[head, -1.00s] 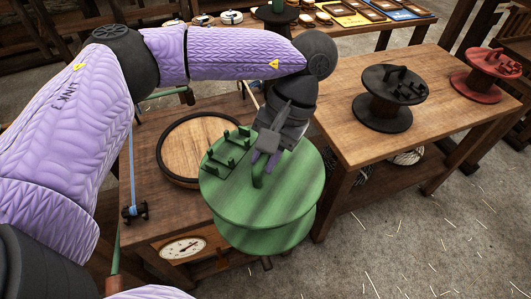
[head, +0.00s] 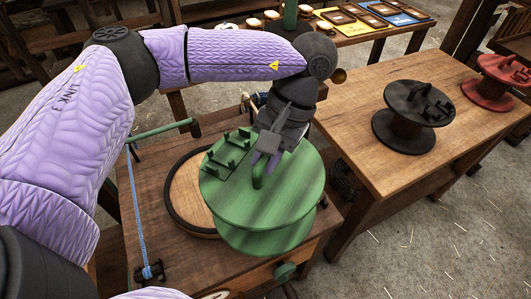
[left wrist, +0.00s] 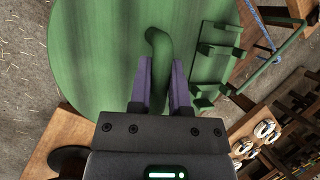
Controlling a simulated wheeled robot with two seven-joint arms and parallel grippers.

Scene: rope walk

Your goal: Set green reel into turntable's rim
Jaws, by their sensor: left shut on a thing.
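The green reel (head: 285,195) is a large spool with two round flanges, held upright in front of me. My left gripper (head: 265,160) is shut on the curved green handle on its top flange. In the left wrist view the gripper (left wrist: 164,88) has its purple fingers on both sides of that handle, above the reel's flange (left wrist: 95,60). The turntable (head: 184,190) is a round wooden disc with a dark raised rim on the left table. The reel overlaps the right part of the turntable in the head view and seems to be above it; the gap is hidden. My right gripper is not in view.
A black reel (head: 412,112) and a red reel (head: 500,75) stand on the right table (head: 350,125). A blue rope (head: 139,215) and a green bar (head: 160,132) lie left of the turntable. Trays and small items (head: 370,15) sit on the back table.

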